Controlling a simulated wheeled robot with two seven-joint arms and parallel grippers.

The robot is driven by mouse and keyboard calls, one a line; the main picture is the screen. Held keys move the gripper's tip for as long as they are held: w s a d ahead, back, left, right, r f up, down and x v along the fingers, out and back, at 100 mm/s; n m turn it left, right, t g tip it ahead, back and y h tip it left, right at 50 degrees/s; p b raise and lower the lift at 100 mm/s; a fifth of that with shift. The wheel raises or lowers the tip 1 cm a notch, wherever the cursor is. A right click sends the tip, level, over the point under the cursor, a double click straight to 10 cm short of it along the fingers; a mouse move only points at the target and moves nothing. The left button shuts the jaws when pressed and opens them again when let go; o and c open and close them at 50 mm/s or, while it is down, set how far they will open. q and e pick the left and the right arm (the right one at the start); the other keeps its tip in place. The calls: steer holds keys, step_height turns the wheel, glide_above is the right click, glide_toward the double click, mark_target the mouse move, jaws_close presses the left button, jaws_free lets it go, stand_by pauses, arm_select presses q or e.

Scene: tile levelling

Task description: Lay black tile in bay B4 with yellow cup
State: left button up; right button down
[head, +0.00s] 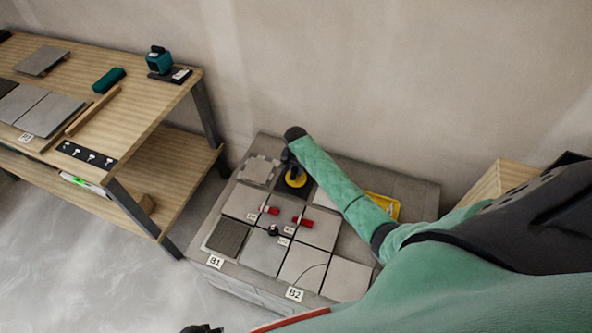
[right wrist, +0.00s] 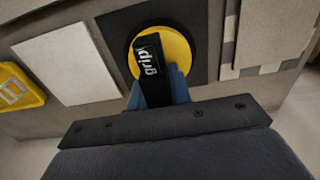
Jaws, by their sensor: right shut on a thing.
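The black tile (head: 283,187) is in the back row of the grey tiled slab (head: 410,190). The yellow cup (head: 297,179) sits on its face; in the right wrist view the cup (right wrist: 182,50) is a yellow disc with a black handle, pressed against the black tile (right wrist: 202,22). My right gripper (head: 291,158) is shut on the cup's handle (right wrist: 152,72). Whether the tile rests on the slab or hangs just above it, I cannot tell. B4's label is not readable. A dark shape at the bottom edge may be my left gripper (head: 201,328); its jaws are hidden.
Grey tiles (head: 262,251) lie around, with red clips (head: 302,222) and a black knob (head: 272,231) between them. Bay B1 (head: 227,237) shows a dark ribbed surface. A yellow tray (head: 382,206) is behind my right arm. A wooden bench (head: 140,112) with tiles and tools stands left.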

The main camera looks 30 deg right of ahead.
steer(key=shift+f, duration=0.1)
steer(key=c, duration=1.4)
jaws_free()
steer(key=shift+o, duration=1)
steer(key=shift+r, duration=0.5)
step_height(320, 180, up, 6)
steer(key=shift+f+b, duration=0.1)
steer(key=shift+b, duration=0.5)
steer(key=shift+r, duration=0.5)
arm_select(q)
steer(key=r, duration=0.3)
steer(key=w+r, duration=0.1)
steer(key=r, duration=0.1)
steer(key=shift+w+d+r, duration=0.1)
steer(key=shift+d+r, duration=0.05)
steer(key=shift+d, duration=0.1)
